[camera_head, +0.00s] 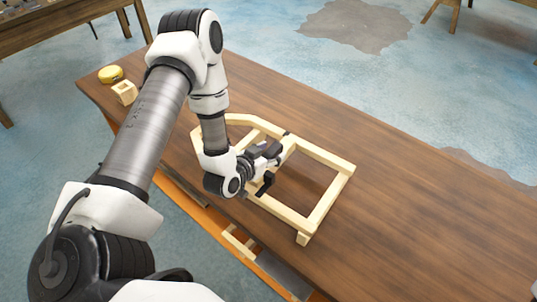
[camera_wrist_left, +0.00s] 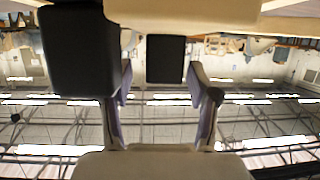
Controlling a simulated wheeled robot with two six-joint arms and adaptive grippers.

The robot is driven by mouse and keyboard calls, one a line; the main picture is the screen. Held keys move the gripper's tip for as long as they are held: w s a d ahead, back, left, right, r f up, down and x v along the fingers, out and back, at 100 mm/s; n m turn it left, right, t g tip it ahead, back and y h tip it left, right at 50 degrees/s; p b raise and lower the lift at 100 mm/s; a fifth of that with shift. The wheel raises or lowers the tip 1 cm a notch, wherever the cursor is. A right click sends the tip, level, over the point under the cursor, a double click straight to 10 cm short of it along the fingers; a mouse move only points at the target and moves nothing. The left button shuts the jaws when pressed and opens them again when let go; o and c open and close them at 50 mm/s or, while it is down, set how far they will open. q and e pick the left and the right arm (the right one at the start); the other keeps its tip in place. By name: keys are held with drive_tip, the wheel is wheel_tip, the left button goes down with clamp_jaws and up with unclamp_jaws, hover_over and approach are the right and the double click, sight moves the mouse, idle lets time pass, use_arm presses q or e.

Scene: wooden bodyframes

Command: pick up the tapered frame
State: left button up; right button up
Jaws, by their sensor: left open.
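The tapered frame (camera_head: 320,154) is a pale wooden frame lying on the brown table. It has a squared part at the right and a narrower, angled part at the left, partly hidden behind my left arm. My left gripper (camera_head: 271,165) is over the middle of the frame, by its inner crossbar, with its jaws open. I cannot tell whether it touches the wood. In the left wrist view the two fingers of the left gripper (camera_wrist_left: 162,100) stand apart with nothing clearly between them. My right gripper is not in view.
The wooden table (camera_head: 420,210) is clear to the right of the frame. A yellow round object (camera_head: 110,74) and a small wooden block (camera_head: 124,93) lie at its far left end. Pale wooden pieces (camera_head: 238,243) show below the near edge.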

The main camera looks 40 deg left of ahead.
use_arm(q)
drive_tip(key=shift+s+a, duration=0.1)
drive_tip(key=shift+a, duration=0.05)
drive_tip(key=shift+c, duration=0.3)
drive_tip(key=shift+a, duration=0.1)
drive_tip(key=c, duration=0.5)
drive_tip(key=shift+s, duration=0.1)
clamp_jaws()
drive_tip(key=shift+w, duration=0.2)
drive_tip(key=shift+r, duration=0.1)
